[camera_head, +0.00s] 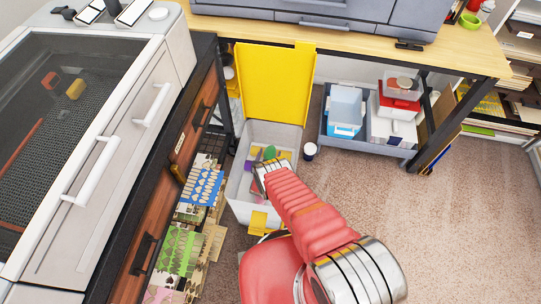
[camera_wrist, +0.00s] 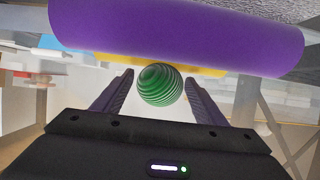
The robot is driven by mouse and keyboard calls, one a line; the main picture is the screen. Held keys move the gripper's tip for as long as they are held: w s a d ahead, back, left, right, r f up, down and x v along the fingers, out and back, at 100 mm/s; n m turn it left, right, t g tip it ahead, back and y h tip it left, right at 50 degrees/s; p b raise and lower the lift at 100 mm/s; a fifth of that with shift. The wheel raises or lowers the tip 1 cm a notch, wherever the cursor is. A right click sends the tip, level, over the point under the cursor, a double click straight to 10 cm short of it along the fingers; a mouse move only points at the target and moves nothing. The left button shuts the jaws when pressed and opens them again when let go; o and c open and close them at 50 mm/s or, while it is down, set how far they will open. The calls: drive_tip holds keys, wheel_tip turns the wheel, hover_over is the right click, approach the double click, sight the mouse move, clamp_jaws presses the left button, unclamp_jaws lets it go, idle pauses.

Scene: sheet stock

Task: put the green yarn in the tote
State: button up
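The green yarn (camera_wrist: 160,85) is a dark green ball with pale stripes, centred between my finger tips in the wrist view. Thin gaps seem to show beside it, so I cannot tell whether the fingers grip it. My gripper (camera_wrist: 160,78) shows both fingers spread around the ball's sides. In the head view my gripper (camera_head: 262,163) points away from me, over the tote's opening. A green patch (camera_head: 269,152) shows just beyond it, perhaps the yarn. The tote (camera_head: 237,187) is a pale grey bin on the floor, its yellow lid (camera_head: 272,85) standing open at the back.
A purple roll (camera_wrist: 175,35) spans the top of the wrist view, close to the yarn. A grey-blue crate (camera_head: 365,146) sits under the workbench (camera_head: 345,43). Patterned sheets (camera_head: 203,187) lie left of the tote. Carpet at right is clear.

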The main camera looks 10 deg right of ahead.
sight(268, 158)
drive_tip(key=shift+s, duration=0.1)
idle(0.3)
drive_tip(key=shift+r, duration=0.55)
drive_tip(key=shift+v, duration=3.7)
drive_tip(key=shift+a+r, duration=0.1)
